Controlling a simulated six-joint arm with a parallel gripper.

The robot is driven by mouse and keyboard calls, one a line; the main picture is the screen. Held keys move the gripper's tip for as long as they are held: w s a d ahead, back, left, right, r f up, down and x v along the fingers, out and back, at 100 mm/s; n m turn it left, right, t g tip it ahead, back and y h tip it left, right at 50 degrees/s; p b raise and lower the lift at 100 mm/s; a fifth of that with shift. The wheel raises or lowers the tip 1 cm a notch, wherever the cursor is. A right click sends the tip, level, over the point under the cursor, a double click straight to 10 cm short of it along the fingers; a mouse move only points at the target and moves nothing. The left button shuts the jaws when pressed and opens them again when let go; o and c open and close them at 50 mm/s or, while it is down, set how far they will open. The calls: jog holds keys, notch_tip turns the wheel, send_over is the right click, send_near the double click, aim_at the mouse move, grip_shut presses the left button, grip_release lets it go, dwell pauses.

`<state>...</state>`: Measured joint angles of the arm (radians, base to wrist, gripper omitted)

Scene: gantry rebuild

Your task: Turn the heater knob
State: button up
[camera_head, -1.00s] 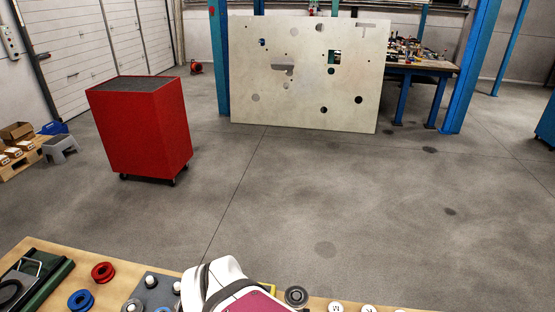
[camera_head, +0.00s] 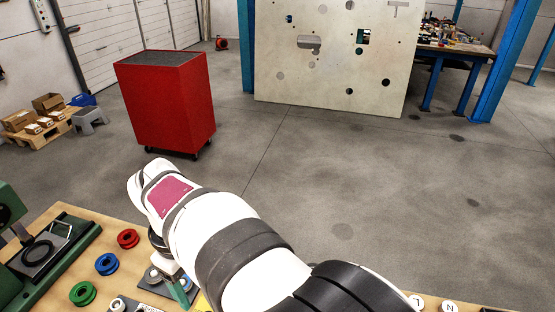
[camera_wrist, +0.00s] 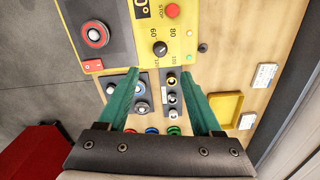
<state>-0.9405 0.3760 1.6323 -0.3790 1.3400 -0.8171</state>
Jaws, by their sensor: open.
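The heater knob (camera_wrist: 160,48) is a round black dial on a yellow panel (camera_wrist: 155,70) in the wrist view, with the numbers 60, 80 and more around it. A red stop button (camera_wrist: 172,10) sits above it. My gripper (camera_wrist: 160,85) has two green fingers spread wide apart, with nothing between their tips. In the picture the tips lie below the knob and do not touch it. In the head view a green finger of my gripper (camera_head: 181,289) shows low at the bench, and my white arm hides most of the panel and the knob.
Small grey plates with buttons (camera_wrist: 140,90) lie below the yellow panel. Red, blue and green spools (camera_head: 107,264) stand on the wooden bench. A red cabinet (camera_head: 165,105) stands beyond on the floor.

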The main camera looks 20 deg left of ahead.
notch_tip(320, 180, down, 12)
jog(key=shift+c, duration=0.2)
grip_shut()
